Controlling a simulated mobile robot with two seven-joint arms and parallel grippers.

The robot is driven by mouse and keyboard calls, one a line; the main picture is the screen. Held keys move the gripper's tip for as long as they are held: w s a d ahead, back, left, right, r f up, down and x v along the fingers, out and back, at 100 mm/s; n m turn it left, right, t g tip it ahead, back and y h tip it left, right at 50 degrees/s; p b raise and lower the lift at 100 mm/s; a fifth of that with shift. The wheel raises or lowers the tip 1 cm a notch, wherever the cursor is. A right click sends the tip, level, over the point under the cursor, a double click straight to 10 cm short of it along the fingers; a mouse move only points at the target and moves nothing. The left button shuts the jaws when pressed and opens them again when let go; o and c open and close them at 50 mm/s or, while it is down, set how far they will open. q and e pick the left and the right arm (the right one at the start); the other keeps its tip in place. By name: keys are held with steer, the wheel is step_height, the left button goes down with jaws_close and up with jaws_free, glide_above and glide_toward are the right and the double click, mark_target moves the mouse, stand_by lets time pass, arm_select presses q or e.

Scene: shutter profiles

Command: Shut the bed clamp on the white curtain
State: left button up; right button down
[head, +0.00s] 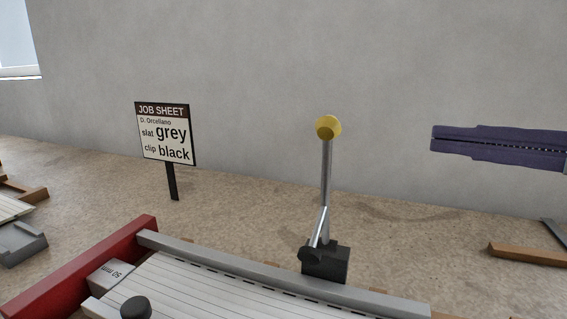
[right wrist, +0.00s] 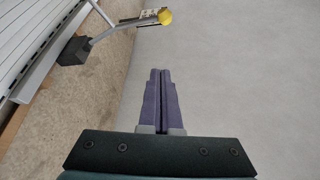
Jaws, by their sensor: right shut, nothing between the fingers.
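The bed clamp (head: 326,262) has a black base and a metal lever that stands upright, topped by a yellow knob (head: 328,127). It is mounted at the far rail of the bed. The white curtain (head: 190,285) of slats lies in the bed in front of the clamp. My right gripper (head: 436,139) is shut and empty, to the right of the knob and apart from it. In the right wrist view the shut purple fingers (right wrist: 160,72) point up the picture, with the yellow knob (right wrist: 165,17) beyond their tips. My left gripper is not in view.
A job sheet sign (head: 165,132) stands behind the bed, reading slat grey, clip black. A red end stop (head: 90,270) and a 50 mm block (head: 111,273) are at the bed's left end. A wooden strip (head: 530,254) lies at the right. The wall is behind.

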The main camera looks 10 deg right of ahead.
stand_by(0.3)
steer(key=shift+w, duration=0.1)
steer(key=w+a+p, duration=0.3)
steer(key=w+a, duration=0.2)
steer(key=a, duration=0.2)
steer(key=shift+w+a+p, duration=0.2)
steer(key=shift+a+p, duration=0.1)
steer(key=shift+p, duration=0.05)
steer(key=shift+f, duration=0.1)
